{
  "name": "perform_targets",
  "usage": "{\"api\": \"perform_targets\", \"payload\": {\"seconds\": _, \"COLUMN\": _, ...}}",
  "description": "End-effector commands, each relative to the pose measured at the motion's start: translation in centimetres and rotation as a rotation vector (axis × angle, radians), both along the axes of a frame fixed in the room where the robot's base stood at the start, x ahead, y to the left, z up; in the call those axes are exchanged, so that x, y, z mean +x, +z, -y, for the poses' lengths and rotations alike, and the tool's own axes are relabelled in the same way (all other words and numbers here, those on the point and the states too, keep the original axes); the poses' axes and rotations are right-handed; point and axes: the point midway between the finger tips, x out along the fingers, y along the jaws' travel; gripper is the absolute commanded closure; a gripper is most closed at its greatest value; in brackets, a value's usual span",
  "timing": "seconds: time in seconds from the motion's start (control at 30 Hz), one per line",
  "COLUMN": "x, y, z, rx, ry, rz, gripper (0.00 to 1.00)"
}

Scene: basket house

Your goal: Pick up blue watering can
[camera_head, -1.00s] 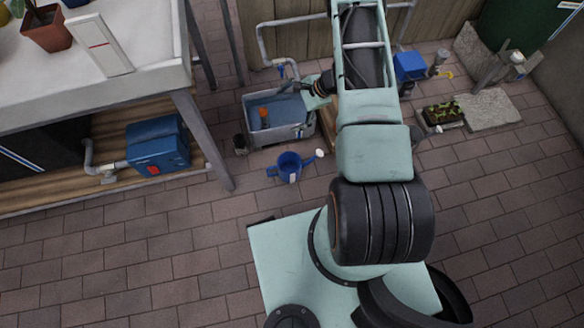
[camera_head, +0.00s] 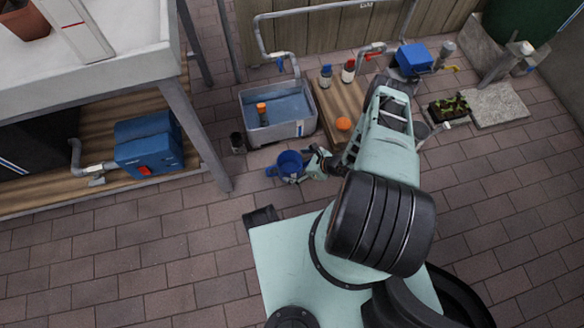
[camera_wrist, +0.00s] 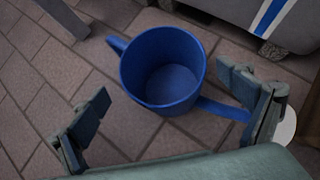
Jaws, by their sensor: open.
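The blue watering can (camera_head: 289,164) stands upright on the brick paving, in front of the grey tub. In the wrist view the can (camera_wrist: 150,85) shows its open top, a handle at upper left and a spout running to the lower right. My gripper (camera_wrist: 168,122) is open, with one finger left of the can and the other at its right by the spout. The can's body lies between and slightly beyond the fingertips, and nothing is gripped. In the head view my gripper (camera_head: 309,166) is at the can's right side and hides its spout.
The grey tub (camera_head: 305,129) with an orange-topped item stands just behind the can. A wooden board (camera_head: 343,98) with bottles and an orange ball (camera_head: 343,124) is right of it. A dark cup (camera_head: 238,143) and a table leg (camera_head: 210,155) stand left. Paving in front-left is clear.

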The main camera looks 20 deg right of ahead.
Motion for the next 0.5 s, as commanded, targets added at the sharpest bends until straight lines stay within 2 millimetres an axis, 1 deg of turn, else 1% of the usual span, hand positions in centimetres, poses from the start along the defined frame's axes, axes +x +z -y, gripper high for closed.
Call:
{"api": "perform_targets", "payload": {"seconds": 0.03, "x": 0.4, "y": -1.1, "z": -0.6, "rx": 0.0, "ry": 0.004, "rz": 0.002, "gripper": 0.06}}
{"api": "perform_targets", "payload": {"seconds": 0.1, "x": 1.0, "y": -1.8, "z": -1.1, "rx": 0.0, "ry": 0.004, "rz": 0.002, "gripper": 0.06}}
{"api": "perform_targets", "payload": {"seconds": 0.27, "x": 1.8, "y": -2.6, "z": -1.8, "rx": 0.0, "ry": 0.003, "rz": 0.002, "gripper": 0.06}}
{"api": "perform_targets", "payload": {"seconds": 0.5, "x": 3.9, "y": -4.7, "z": -3.4, "rx": -0.001, "ry": 0.006, "rz": 0.002, "gripper": 0.06}}
